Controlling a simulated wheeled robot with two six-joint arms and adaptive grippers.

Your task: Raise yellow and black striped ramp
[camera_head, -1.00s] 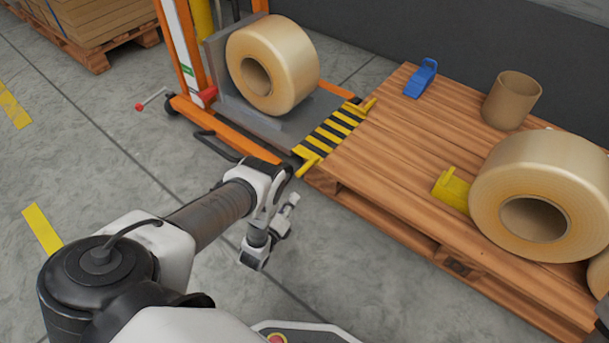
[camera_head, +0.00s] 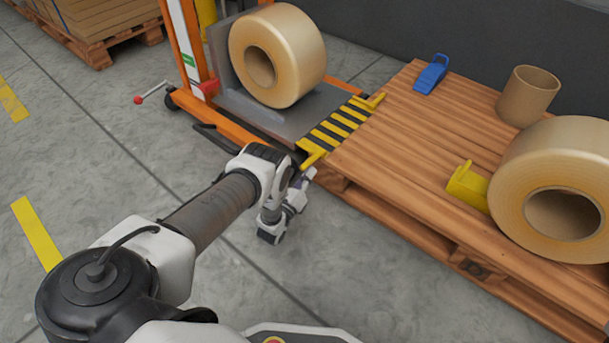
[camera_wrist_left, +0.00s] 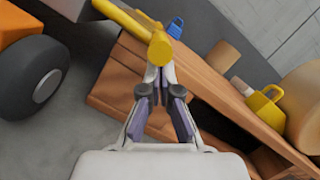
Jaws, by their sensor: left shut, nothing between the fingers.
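The yellow and black striped ramp (camera_head: 338,125) lies as a bridge between the lift's grey platform (camera_head: 275,118) and the wooden pallet (camera_head: 400,150). It has a yellow bar end at each side. My left gripper (camera_head: 309,174) is just below and in front of the ramp's near yellow end. In the left wrist view the closed fingertips (camera_wrist_left: 160,73) are right by the yellow bar (camera_wrist_left: 157,44); whether they touch it I cannot tell. Nothing is between the fingers. My right gripper is not in view.
A large tape roll (camera_head: 280,55) stands on the lift platform. Another roll (camera_head: 555,190) is on the pallet with a yellow wedge (camera_head: 468,187), a blue wedge (camera_head: 431,75) and a cardboard core (camera_head: 528,95). The floor at left is mostly clear.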

